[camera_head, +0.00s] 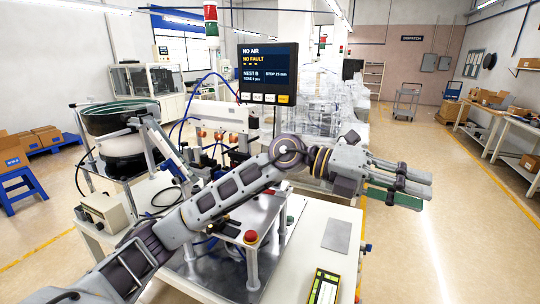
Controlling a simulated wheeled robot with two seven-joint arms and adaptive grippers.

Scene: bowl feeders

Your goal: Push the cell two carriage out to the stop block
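My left arm reaches in from the lower left, across the front of the feeder station. My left gripper (426,190) is at the right, above the floor past the white table's right edge. Its grey fingers point right and a green strip lies along its lower side. I cannot tell whether it is open or shut. The cell two carriage and the stop block cannot be made out; my arm covers part of the metal base plate (213,275). My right gripper is not in view.
A bowl feeder (112,117) stands at left. A yellow-edged handheld device (324,288) and grey plate (337,236) lie on the white table (312,240).

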